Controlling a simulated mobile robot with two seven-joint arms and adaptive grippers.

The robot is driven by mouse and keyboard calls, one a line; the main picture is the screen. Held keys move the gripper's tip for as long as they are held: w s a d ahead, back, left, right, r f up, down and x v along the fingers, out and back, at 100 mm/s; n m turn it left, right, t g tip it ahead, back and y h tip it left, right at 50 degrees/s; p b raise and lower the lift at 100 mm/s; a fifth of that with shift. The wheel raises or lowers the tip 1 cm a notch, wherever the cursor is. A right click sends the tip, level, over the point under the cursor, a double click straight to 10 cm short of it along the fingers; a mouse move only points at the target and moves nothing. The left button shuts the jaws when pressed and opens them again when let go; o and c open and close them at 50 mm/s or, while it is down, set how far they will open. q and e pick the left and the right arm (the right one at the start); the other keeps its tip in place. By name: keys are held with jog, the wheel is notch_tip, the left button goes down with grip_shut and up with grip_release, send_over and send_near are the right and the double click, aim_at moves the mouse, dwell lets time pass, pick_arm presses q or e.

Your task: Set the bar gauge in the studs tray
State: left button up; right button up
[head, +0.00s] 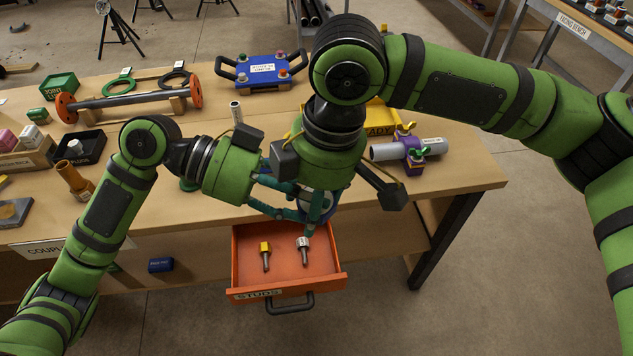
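The orange studs tray (240,262) is a pulled-out drawer below the table's front edge, with a STUDS label and a dark handle. In it lie a yellow-headed piece (265,247) and a white-headed piece (303,243), each with a metal stem. My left gripper (290,205) reaches in from the left. My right gripper (310,222) points down there. Their fingers overlap, and the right wrist hides part of them.
A flanged pipe (130,100), a blue tray (262,70) with knobs and a purple clamp (408,150) on a pipe stand on the table. A yellow READY tray (382,118) is partly behind my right arm. A blue block (161,265) sits left below the tabletop.

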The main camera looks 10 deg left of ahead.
jog(key=shift+f, duration=0.1)
jog(key=c, duration=0.8)
pick_arm(q)
jog(key=o, duration=1.2)
pick_arm(e)
jog(key=shift+c, duration=0.7)
pick_arm(q)
jog(key=shift+o, duration=0.7)
pick_arm(e)
jog(key=shift+c, duration=0.9)
